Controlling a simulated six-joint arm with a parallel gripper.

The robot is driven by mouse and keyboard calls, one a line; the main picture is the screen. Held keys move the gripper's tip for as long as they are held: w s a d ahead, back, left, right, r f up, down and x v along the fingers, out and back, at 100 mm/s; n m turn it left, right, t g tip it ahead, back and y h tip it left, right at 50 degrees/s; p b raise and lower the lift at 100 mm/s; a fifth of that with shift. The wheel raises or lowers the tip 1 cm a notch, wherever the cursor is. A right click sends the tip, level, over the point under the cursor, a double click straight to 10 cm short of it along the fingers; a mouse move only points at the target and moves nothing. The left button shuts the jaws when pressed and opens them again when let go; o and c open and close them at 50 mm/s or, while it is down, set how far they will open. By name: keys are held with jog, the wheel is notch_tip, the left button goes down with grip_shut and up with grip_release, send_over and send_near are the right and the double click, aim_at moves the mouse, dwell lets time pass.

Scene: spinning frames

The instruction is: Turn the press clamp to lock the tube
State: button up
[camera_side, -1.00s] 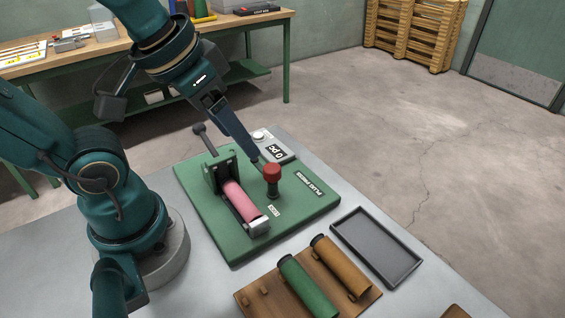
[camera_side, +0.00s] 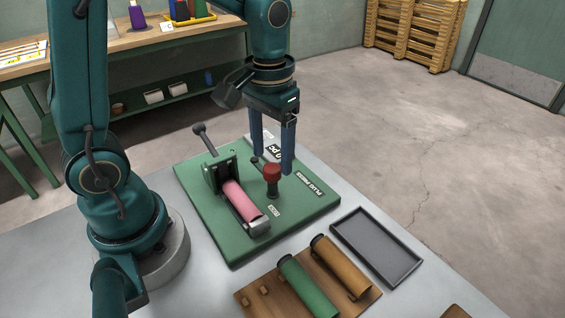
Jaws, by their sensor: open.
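A pink tube (camera_side: 241,201) lies in the cradle of the green press plate (camera_side: 214,238). The press clamp looks to be the upright bracket (camera_side: 214,178) at the tube's far end, with a dark ball-ended lever (camera_side: 205,137) tilted up and to the left. A red knob on a dark post (camera_side: 272,172) stands to the right of the tube. My gripper (camera_side: 272,165) is open, with its two blue fingers pointing down just behind and above the red knob. I cannot tell whether a finger touches the knob. The fingers partly hide the display box (camera_side: 271,148).
A wooden rack (camera_side: 256,300) at the front holds a green tube (camera_side: 308,287) and a brown tube (camera_side: 341,268). An empty grey tray (camera_side: 376,246) lies to the right. A workbench (camera_side: 150,42) stands behind.

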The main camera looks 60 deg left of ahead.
jog(key=shift+f, duration=1.1)
grip_shut()
dwell(0.7)
